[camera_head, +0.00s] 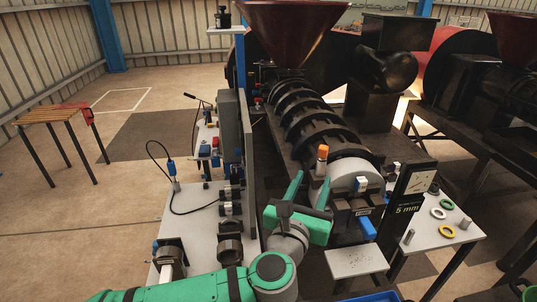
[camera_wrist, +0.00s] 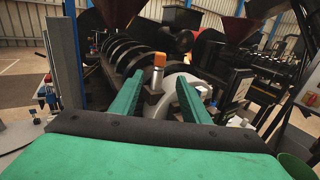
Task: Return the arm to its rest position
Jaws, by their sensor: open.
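My gripper (camera_head: 308,190) has two green fingers, spread apart and empty. In the head view it is at the front end of the screw press (camera_head: 308,112), just left of the round grey end cap (camera_head: 354,172). In the wrist view my gripper (camera_wrist: 158,98) points along the press barrel. A small post with an orange top (camera_wrist: 158,62) shows between the fingers, beyond them; I cannot tell the exact gap. The same orange-topped post (camera_head: 322,156) stands near the end cap. My green arm (camera_head: 205,287) reaches in from the bottom of the head view.
A grey panel (camera_head: 249,150) stands close left of my gripper. A small table (camera_head: 440,240) with coloured rings is at the right, by a "5 mm" sign (camera_head: 410,195). A dark red hopper (camera_head: 292,28) rises behind. Open floor (camera_head: 90,225) lies at the left.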

